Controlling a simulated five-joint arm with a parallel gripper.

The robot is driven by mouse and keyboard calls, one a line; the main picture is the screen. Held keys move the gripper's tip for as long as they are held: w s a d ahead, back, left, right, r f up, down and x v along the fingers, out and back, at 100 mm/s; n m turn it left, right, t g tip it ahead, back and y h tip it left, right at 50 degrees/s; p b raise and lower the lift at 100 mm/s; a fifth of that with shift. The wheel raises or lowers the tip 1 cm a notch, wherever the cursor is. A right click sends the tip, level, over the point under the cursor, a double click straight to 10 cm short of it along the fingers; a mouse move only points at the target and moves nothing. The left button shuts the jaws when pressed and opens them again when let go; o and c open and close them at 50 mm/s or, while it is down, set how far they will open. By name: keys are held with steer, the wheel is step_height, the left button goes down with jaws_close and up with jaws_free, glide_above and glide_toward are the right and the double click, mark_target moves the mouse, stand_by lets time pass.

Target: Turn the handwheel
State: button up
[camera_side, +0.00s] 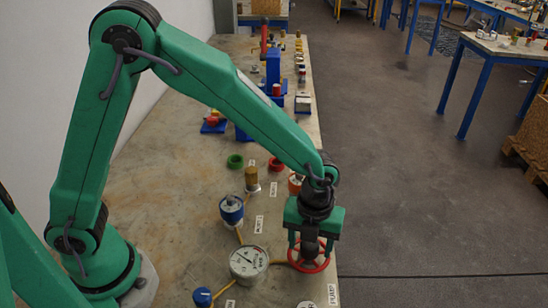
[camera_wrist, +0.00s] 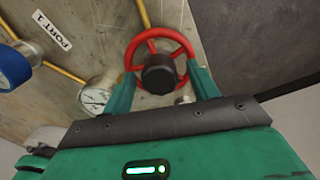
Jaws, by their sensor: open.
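The red handwheel (camera_side: 320,264) lies near the right edge of the workbench, with brass-coloured pipe running to it. In the wrist view the handwheel (camera_wrist: 148,46) shows its red rim and spokes, with a dark round part over its middle. My gripper (camera_side: 309,252) is directly above the handwheel, pointing down. In the wrist view my gripper (camera_wrist: 160,88) is open, its two green fingers apart on either side of the wheel's near part. I cannot tell whether the fingers touch the rim. Part of the wheel is hidden behind the gripper in the side view.
A white-faced gauge (camera_side: 249,262) stands just left of the handwheel. A blue-banded vessel (camera_side: 231,209), a blue knob (camera_side: 202,297) and a brass cylinder (camera_side: 252,179) are farther left. An orange part (camera_side: 296,184) sits behind my gripper. Open floor lies right of the workbench (camera_side: 170,180).

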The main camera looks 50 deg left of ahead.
steer(key=shift+r, duration=3.7)
steer(key=shift+a+r+n, duration=0.3)
steer(key=shift+a, duration=0.05)
steer(key=s+a+r+n+t, duration=0.2)
steer(key=s+a+r+n, duration=0.4)
steer(key=a+n, duration=0.4)
steer(key=s+a+r+n+t, duration=0.3)
steer(key=s+a+r+n, duration=0.3)
steer(key=a+n, duration=0.5)
steer(key=shift+s+n+t, duration=0.3)
steer(key=shift+s+n, duration=0.35)
steer(key=shift+n, duration=3.55)
steer(key=shift+w+d, duration=0.1)
steer(key=shift+c, duration=0.6)
